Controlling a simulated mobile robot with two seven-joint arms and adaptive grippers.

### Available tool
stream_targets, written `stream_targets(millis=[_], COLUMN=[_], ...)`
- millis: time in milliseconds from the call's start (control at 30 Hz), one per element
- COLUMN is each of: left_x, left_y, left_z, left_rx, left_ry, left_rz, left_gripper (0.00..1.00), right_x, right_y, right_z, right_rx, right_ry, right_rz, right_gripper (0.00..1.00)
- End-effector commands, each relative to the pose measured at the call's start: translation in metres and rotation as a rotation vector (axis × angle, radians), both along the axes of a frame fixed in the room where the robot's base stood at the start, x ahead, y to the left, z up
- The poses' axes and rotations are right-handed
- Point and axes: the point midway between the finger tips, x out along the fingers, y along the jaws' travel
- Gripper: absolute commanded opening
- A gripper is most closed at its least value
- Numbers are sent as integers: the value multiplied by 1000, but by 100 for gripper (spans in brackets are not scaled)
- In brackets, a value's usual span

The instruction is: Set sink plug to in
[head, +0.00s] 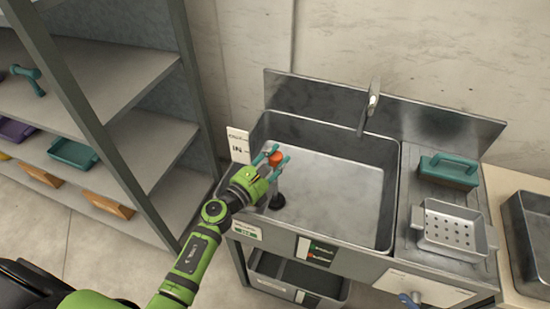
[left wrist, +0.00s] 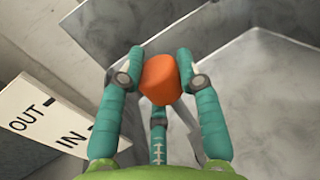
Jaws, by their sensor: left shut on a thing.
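The sink (head: 335,190) is a grey metal basin. An orange knob (head: 278,158) stands at its left side, and it also shows in the left wrist view (left wrist: 160,80). My left gripper (head: 275,155) has its teal fingers shut on the knob, one on each side. A white sign (head: 238,145) beside the knob reads OUT above IN, clearer in the left wrist view (left wrist: 45,115). A dark round piece (head: 277,201) shows low in the basin; I cannot tell if it is the plug or the drain. My right gripper is not in view.
A faucet (head: 373,100) rises behind the sink. A teal-handled block (head: 448,170) and a perforated tray (head: 454,228) lie on the right-hand counter. A shelf unit (head: 120,130) stands close on the left. The basin's middle is clear.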

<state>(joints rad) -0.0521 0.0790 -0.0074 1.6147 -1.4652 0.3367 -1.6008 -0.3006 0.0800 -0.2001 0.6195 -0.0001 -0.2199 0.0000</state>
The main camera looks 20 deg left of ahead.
Motion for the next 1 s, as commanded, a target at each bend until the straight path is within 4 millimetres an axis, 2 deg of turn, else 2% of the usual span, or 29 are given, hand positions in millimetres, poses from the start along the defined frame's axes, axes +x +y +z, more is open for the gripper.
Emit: stream_targets(millis=[33,67,367,400,467,1000], left_x=[-1,-1,-2,-3,-3,-1], left_y=[-1,-1,-2,-2,-2,0], left_z=[-12,-14,-16,-17,-17,-11], left_rx=[-4,-4,-4,-4,-3,0], left_ry=[3,3,13,13,14,4], left_rz=[-3,-3,-4,-5,-5,-1], left_gripper=[0,0,0,39,59,59], right_x=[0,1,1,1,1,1], right_y=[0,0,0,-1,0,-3], right_z=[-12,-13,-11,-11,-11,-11], right_rx=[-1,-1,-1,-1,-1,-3], right_ry=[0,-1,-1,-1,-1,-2], right_rz=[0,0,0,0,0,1], right_gripper=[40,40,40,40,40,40])
